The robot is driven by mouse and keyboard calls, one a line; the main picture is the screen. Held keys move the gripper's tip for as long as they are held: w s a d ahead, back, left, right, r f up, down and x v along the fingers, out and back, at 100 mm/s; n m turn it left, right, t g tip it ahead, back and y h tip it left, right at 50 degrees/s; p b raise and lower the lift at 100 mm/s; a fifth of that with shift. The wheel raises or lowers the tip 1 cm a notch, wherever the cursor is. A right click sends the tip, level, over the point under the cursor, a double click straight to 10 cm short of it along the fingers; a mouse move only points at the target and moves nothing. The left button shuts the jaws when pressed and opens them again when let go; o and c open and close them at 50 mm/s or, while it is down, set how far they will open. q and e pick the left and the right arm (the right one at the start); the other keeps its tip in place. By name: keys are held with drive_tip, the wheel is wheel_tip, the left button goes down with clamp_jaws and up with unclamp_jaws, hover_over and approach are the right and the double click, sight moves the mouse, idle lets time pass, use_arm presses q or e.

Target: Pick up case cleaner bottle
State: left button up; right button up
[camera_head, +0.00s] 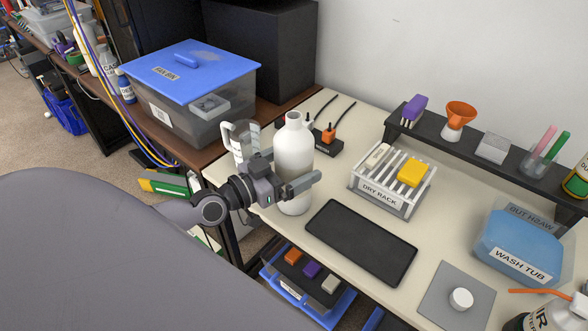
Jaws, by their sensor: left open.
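A large white bottle (293,150) stands upright on the cream worktop, near its left end; no label shows on the side facing me. My left gripper (298,180) is at the bottle's lower half, coming in from the left. It is open, with one finger crossing in front of the bottle; the other finger is mostly hidden, so I cannot tell whether the fingers touch it. A smaller white bottle (108,66) with partly readable "CAS" lettering stands far left on the brown bench. My right gripper is out of view.
A clear measuring jug (240,140) stands close behind the gripper. A black mat (361,241) and a dry rack (380,203) are to the right. A blue-lidded bin (180,115) stands at left. A wash tub (518,248) and another bottle (548,318) are at far right.

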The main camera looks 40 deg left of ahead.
use_arm(q)
drive_tip(key=shift+x, duration=0.9)
drive_tip(key=c, duration=1.1)
drive_tip(key=shift+o, duration=0.2)
